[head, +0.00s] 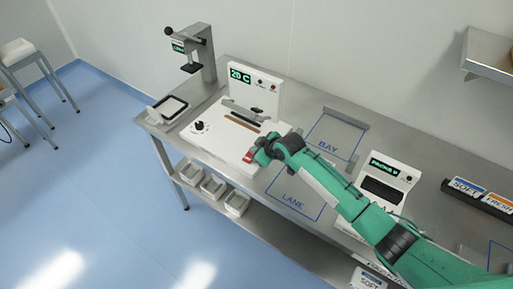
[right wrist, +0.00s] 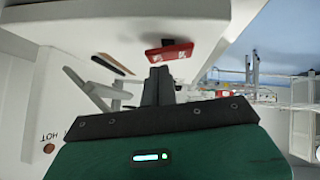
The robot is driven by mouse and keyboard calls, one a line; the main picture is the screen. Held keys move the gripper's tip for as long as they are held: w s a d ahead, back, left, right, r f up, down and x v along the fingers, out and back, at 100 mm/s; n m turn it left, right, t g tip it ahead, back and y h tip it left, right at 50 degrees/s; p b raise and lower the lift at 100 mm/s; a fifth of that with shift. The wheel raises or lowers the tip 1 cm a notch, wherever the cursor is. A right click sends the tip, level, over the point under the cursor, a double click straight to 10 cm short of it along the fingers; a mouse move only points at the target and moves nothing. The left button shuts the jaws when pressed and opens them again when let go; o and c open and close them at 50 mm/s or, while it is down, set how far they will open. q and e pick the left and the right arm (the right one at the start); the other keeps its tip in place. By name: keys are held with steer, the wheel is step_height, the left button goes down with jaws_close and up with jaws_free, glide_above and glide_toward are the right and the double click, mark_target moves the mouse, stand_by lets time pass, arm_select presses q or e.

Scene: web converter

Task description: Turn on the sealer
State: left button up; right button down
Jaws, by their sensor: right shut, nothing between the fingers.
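The sealer (head: 215,135) is a white machine on the steel bench, with a green display reading about "20 C" on its upright back panel (head: 240,77). A black knob (head: 199,126) sits at its left and a dark bar lies across its top. A red switch (head: 248,157) is at its near right corner and also shows in the right wrist view (right wrist: 171,51). My right gripper (head: 259,156) is shut and empty beside the red switch. In the right wrist view its fingertips (right wrist: 158,72) are just short of the switch; I cannot tell if they touch. My left gripper is not in view.
A press stand (head: 205,55) and a small tray (head: 168,108) are at the bench's left. Marked BAY (head: 333,130) and LANE (head: 297,187) areas are free. A second white device (head: 389,177) stands beneath my arm's right side. White bins (head: 213,187) sit on the lower shelf.

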steer(key=shift+f, duration=0.4)
steer(key=shift+d, duration=0.1)
steer(key=shift+w+d+f+g+y+b, duration=0.2)
steer(key=shift+w+f+g+y+b, duration=0.15)
steer(key=shift+f+b, duration=0.3)
steer(key=shift+s+r, duration=0.15)
steer(key=shift+r, duration=0.15)
steer(key=shift+s+a+p, duration=0.1)
steer(key=shift+a+p, duration=0.05)
steer(key=shift+p, duration=0.15)
steer(key=shift+s+a+p, duration=0.3)
steer(key=shift+s+p, duration=0.15)
steer(key=shift+s, duration=0.1)
steer(key=shift+s+a, duration=0.15)
